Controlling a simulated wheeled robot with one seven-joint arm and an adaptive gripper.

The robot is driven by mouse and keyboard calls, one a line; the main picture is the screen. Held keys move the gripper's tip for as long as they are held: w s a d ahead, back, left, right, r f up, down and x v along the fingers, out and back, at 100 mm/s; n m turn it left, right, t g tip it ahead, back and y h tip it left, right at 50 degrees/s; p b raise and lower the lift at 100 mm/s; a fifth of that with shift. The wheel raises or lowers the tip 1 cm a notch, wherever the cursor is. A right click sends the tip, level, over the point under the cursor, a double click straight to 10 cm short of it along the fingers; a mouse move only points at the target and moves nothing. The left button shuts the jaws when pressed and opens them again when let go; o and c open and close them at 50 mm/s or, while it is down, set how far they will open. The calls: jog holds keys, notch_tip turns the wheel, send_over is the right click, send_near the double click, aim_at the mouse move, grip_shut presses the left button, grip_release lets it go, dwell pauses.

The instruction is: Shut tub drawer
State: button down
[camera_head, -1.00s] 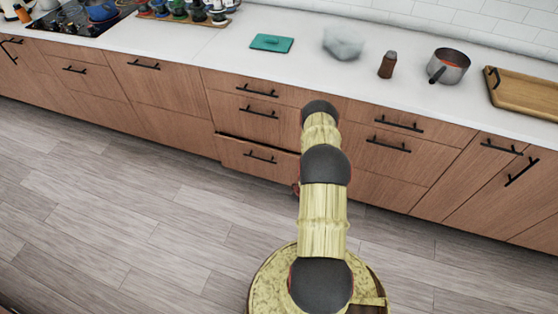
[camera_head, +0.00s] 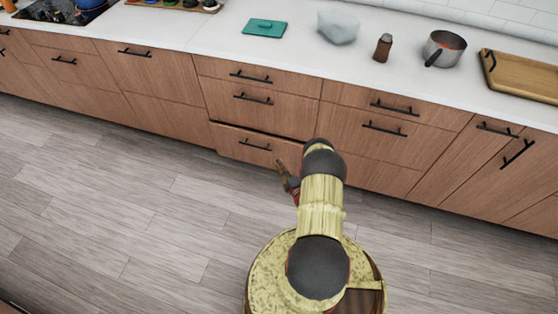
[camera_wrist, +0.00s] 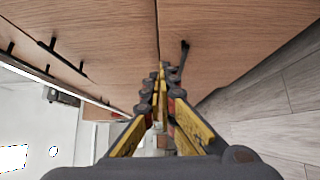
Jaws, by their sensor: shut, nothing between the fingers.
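The tub drawer appears to be the lowest wooden drawer (camera_head: 232,147) of the middle stack, standing slightly out with a dark gap along its top edge. Its black bar handle (camera_head: 255,144) faces me. My gripper (camera_head: 280,164) is in front of the drawer's right part. Its yellow and dark fingers are shut and empty. In the wrist view the closed fingertips (camera_wrist: 162,68) point along the drawer fronts, and the lowest drawer's front (camera_wrist: 225,40) with its handle (camera_wrist: 183,55) lies to their right. I cannot tell whether the fingertips touch the front.
Two drawers above (camera_head: 255,100) look closed. The white counter (camera_head: 225,40) holds a teal board (camera_head: 264,28), a clear bag-like object (camera_head: 338,26), a brown shaker (camera_head: 383,47), a pot (camera_head: 443,48) and a wooden tray (camera_head: 525,78). The plank floor (camera_head: 110,200) is clear.

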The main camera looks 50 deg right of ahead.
jog(key=b, duration=0.3)
send_near(270, 139)
jog(key=w+a, duration=0.2)
jog(key=w, duration=0.1)
jog(key=shift+w+d+b, duration=0.25)
jog(key=shift+d+b, duration=0.1)
jog(key=shift+d, duration=0.55)
jog(key=shift+w+d+b, duration=0.3)
jog(key=shift+d+b, duration=0.05)
jog(key=shift+d, duration=0.55)
jog(key=shift+r, duration=0.1)
